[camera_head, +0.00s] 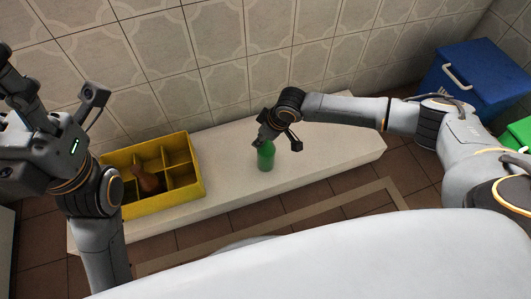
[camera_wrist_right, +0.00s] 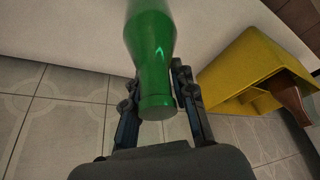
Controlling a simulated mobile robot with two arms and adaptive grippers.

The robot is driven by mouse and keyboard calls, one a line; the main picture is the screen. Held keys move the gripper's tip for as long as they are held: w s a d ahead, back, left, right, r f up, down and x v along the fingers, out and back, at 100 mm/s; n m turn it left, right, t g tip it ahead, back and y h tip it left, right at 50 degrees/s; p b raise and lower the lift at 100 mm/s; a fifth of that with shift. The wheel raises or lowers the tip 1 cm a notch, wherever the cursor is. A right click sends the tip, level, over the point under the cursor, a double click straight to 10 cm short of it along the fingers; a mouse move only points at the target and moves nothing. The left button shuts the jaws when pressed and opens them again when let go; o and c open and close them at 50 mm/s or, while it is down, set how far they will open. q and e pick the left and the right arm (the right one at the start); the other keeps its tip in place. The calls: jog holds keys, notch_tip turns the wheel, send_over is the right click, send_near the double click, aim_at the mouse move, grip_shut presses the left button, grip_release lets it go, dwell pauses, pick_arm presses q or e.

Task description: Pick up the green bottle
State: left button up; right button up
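The green bottle (camera_head: 266,157) stands upright on the white bench, close to its front edge. My right gripper (camera_head: 264,141) is at its top and hides its neck in the head view. In the right wrist view the bottle (camera_wrist_right: 151,52) reaches in from the top edge, its cap end nearest the camera. The fingers of my right gripper (camera_wrist_right: 155,85) lie against both sides of the neck and look shut on it. My left gripper (camera_head: 45,130) is raised at the left edge, away from the bottle; its fingers are not clear enough to tell their state.
A yellow divided crate (camera_head: 197,188) sits on the bench to the left, with a brown bottle (camera_head: 148,181) in it. It also shows in the right wrist view (camera_wrist_right: 240,65). The bench (camera_head: 335,150) is bare right of the bottle. A tiled wall stands behind; blue (camera_head: 480,75) and green (camera_head: 490,110) boxes stand far right.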

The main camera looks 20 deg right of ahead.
jog(key=shift+s+d+f, duration=0.1)
grip_shut()
